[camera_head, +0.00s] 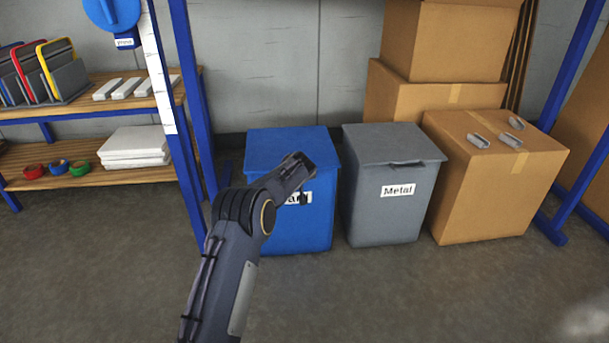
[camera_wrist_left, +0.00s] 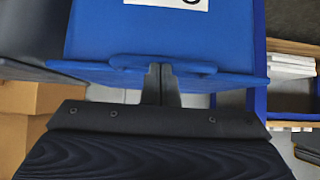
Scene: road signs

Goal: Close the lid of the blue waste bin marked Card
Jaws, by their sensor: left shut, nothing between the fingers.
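The blue waste bin (camera_head: 318,228) stands upright on the floor left of the grey bin. My arm covers part of its white label, so only the end of the word shows. Its blue lid (camera_head: 285,143) looks flat and down over the bin's top. In the left wrist view the bin's front (camera_wrist_left: 95,30) and the lid's front edge with its handle lip (camera_wrist_left: 125,63) show upside down. My left gripper (camera_wrist_left: 161,70) is shut and empty, its fingertips at the lip; I cannot tell if they touch it. My right gripper is out of view.
A grey bin marked Metal (camera_head: 385,215) stands close on the right, its lid down. Cardboard boxes (camera_head: 500,190) are stacked beyond it. A shelf unit (camera_head: 80,115) with a blue post stands at the left. The floor in front (camera_head: 400,290) is clear.

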